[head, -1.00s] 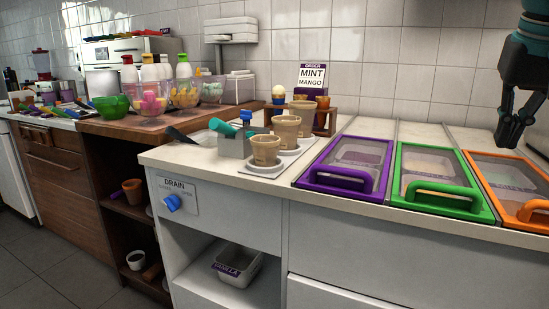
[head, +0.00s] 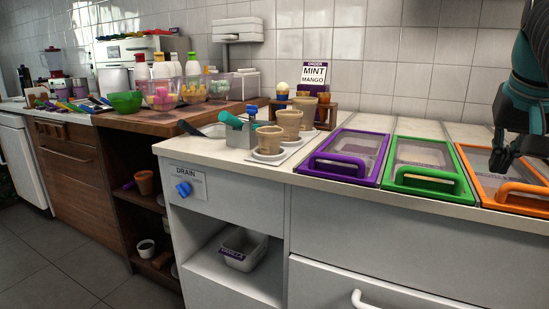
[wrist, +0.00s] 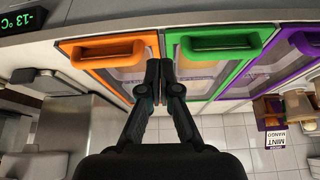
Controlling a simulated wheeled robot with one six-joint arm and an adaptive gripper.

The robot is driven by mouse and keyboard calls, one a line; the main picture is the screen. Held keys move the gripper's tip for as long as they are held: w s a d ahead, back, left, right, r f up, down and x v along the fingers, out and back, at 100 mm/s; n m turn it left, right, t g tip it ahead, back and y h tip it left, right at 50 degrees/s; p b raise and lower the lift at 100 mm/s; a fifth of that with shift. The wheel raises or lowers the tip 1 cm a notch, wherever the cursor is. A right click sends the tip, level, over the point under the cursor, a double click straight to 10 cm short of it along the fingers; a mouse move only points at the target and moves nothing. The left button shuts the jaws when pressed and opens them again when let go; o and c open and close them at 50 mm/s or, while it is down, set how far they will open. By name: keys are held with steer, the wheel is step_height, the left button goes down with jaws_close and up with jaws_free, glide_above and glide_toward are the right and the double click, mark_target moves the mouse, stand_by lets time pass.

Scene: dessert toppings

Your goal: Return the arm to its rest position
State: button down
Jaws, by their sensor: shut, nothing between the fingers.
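My gripper (head: 507,160) is at the right of the head view, above the orange-framed lid, with my arm coming down from the top right edge. In the wrist view my gripper (wrist: 159,65) is shut, its black fingertips together and empty. Behind the fingers in that view are the orange-framed lid (wrist: 112,47) and the green-framed lid (wrist: 217,43). In the head view the orange-framed lid (head: 505,193) is partly hidden by my gripper. The green-framed lid (head: 433,186) and the purple-framed lid (head: 342,168) lie to its left. All these lids look closed.
Paper cups (head: 269,139) stand in a white holder on the counter, beside a grey utensil box (head: 238,138). An order sign reading MINT MANGO (head: 314,76) stands behind. A blue drain knob (head: 184,188) is on the cabinet front. Floor at left is clear.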

mark_target(470, 199)
steer(key=s+a+f+n, duration=0.1)
steer(key=a+f, duration=0.4)
steer(key=f, duration=0.4)
steer(key=a+f+n, duration=0.1)
steer(key=a+f, duration=0.4)
steer(key=f, duration=0.4)
steer(key=s+a+f+n+y, duration=0.1)
steer(key=s+a+f+n, duration=0.1)
steer(key=s+a+f, duration=0.2)
steer(key=s+a+f+n+t+y, duration=0.1)
steer(key=s+a+f, duration=0.3)
steer(key=a, duration=0.5)
steer(key=shift+f+n+y, duration=0.4)
steer(key=shift+f+n, duration=0.4)
steer(key=shift+f, duration=0.15)
